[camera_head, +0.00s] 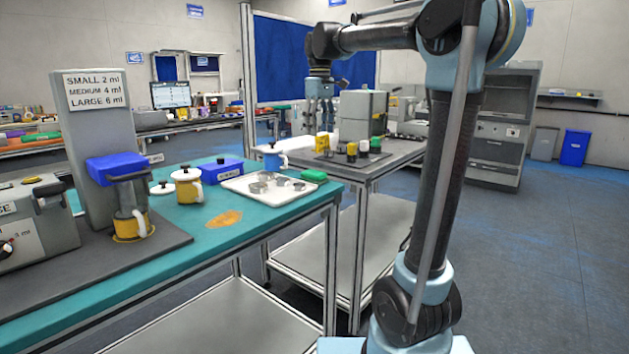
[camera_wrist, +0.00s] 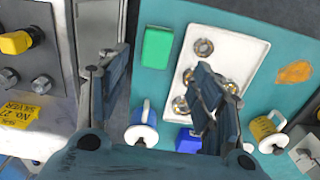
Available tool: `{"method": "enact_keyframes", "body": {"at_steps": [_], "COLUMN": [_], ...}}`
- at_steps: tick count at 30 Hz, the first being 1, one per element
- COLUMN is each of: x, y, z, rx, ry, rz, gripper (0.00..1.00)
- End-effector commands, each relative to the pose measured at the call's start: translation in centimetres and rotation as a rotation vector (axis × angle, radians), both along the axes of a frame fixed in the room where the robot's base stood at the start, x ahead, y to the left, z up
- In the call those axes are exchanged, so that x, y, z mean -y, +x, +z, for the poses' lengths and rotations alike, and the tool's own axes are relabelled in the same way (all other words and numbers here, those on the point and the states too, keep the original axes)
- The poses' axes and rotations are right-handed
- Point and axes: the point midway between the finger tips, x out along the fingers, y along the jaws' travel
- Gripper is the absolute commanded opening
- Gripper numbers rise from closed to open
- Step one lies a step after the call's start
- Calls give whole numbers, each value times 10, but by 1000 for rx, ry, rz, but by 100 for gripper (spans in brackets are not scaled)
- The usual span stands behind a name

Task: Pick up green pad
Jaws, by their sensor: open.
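The green pad (camera_head: 313,176) lies on the teal table (camera_head: 225,218), at the back right corner beside the white tray (camera_head: 288,197). In the wrist view the green pad (camera_wrist: 157,47) is a green rectangle left of the white tray (camera_wrist: 205,35), fully visible. My gripper (camera_head: 320,108) hangs above the table area in the head view. In the wrist view its fingers are spread (camera_wrist: 162,72) with nothing between them, and the pad shows beyond the gap, apart from the fingers.
The tray holds several round metal pieces. A blue mug (camera_head: 272,160), a yellow mug (camera_head: 187,186) and a blue box (camera_head: 215,172) stand nearby. A grey machine (camera_head: 362,115) stands on the neighbouring table, across a narrow gap. An orange patch (camera_head: 224,219) marks the teal top.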

Motion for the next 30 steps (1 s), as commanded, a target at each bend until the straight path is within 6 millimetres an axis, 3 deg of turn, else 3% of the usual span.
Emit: {"method": "enact_keyframes", "body": {"at_steps": [4,8,24,30], "x": [-14,-17,-17,-17], "y": [11,13,13,13], "z": [7,0,-92,-111], "rx": [-7,-8,-8,-8], "ry": [-2,-4,-4,-4], "rz": [37,44,43,43], "gripper": [60,60,60,60]}}
